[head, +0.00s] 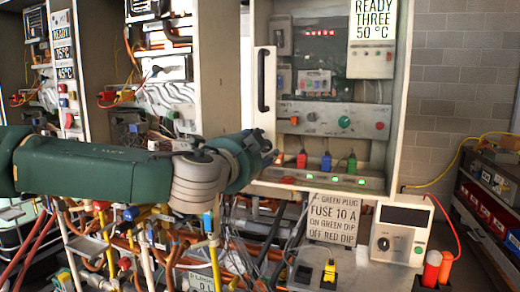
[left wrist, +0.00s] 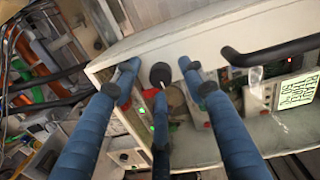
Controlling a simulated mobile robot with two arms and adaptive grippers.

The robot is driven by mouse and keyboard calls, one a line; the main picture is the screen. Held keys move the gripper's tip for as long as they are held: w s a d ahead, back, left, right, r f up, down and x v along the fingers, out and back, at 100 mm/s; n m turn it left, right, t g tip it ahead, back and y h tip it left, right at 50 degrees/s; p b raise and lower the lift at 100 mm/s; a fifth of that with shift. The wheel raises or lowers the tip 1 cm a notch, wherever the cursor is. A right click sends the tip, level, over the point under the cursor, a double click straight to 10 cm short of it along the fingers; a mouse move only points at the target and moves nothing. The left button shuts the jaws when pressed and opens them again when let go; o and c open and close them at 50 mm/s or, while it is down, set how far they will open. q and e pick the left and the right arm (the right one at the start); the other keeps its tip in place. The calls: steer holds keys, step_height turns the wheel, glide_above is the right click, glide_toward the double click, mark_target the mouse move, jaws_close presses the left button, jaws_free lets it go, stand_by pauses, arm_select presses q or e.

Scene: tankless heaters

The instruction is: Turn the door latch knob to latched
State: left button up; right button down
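My left gripper (head: 266,152) is at the lower left corner of the right-hand heater cabinet, by its white door (head: 262,115) with a black bar handle (head: 262,80). In the left wrist view, the blue fingers of my left gripper (left wrist: 158,67) are spread apart. A round dark knob (left wrist: 160,74), which looks like the latch knob, shows between the fingertips, with visible gaps at both sides. I cannot tell its turned position. The knob is hidden behind my gripper in the head view. My right gripper is not in view.
The cabinet holds a control panel (head: 335,119) and red, blue and green plugs (head: 326,161). Below are a fuse sign (head: 331,218), a white meter box (head: 400,232) and many loose cables and pipes. Other heater cabinets stand at the left, and a crowded rack stands at the right.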

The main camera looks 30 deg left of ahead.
arm_select(q)
steer(key=v, duration=0.7)
steer(key=shift+s, duration=0.25)
steer(key=shift+f, duration=0.15)
